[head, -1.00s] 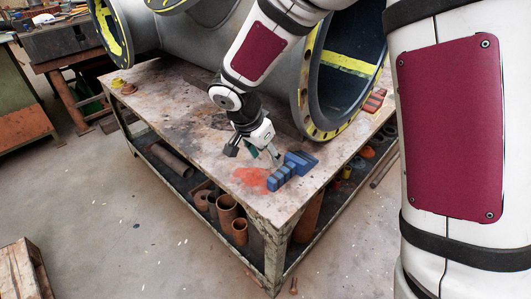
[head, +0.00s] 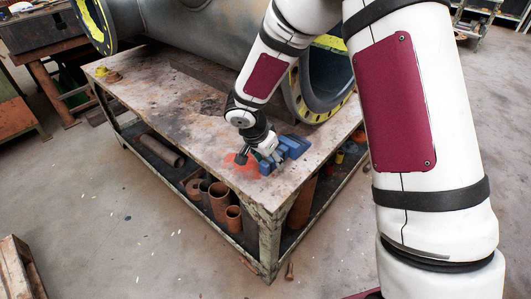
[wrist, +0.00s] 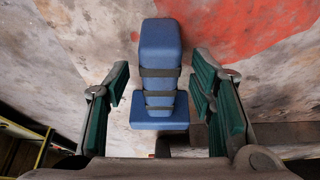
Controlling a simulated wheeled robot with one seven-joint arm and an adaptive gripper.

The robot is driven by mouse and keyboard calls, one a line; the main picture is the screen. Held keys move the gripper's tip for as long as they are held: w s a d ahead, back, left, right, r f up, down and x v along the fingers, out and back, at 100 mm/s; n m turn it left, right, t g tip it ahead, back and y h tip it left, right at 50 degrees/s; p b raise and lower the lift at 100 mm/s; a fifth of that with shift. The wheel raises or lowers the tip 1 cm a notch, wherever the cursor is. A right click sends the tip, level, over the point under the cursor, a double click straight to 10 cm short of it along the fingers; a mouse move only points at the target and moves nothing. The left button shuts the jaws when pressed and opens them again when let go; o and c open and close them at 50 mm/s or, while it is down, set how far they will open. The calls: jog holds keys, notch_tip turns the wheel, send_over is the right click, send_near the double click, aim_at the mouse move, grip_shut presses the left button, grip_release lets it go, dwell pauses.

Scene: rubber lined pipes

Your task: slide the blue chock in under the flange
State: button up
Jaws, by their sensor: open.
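The blue chock (head: 294,146) lies on the worn tabletop near its front right corner, in front of the flange (head: 299,108) with yellow markings on the big grey pipe. In the wrist view the chock (wrist: 160,50) shows a long body with dark bands and a wider piece nearest me. My gripper (head: 262,159) is low at the chock's near left end. In the wrist view my gripper (wrist: 161,75) is open, with a green-padded finger on each side of the chock and gaps between. The head view partly hides the contact area.
A red-orange patch (head: 238,168) marks the tabletop (head: 190,120) beside the chock. The grey pipe (head: 200,45) fills the back of the table. Rusty pipe pieces (head: 219,200) stand on the lower shelf. Small yellow and brown items (head: 108,74) sit at the far left corner.

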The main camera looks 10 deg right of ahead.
jog(key=shift+w+d+f, duration=0.15)
jog(key=shift+d+f, duration=0.05)
jog(key=shift+f, duration=0.4)
jog(key=shift+c, duration=0.2)
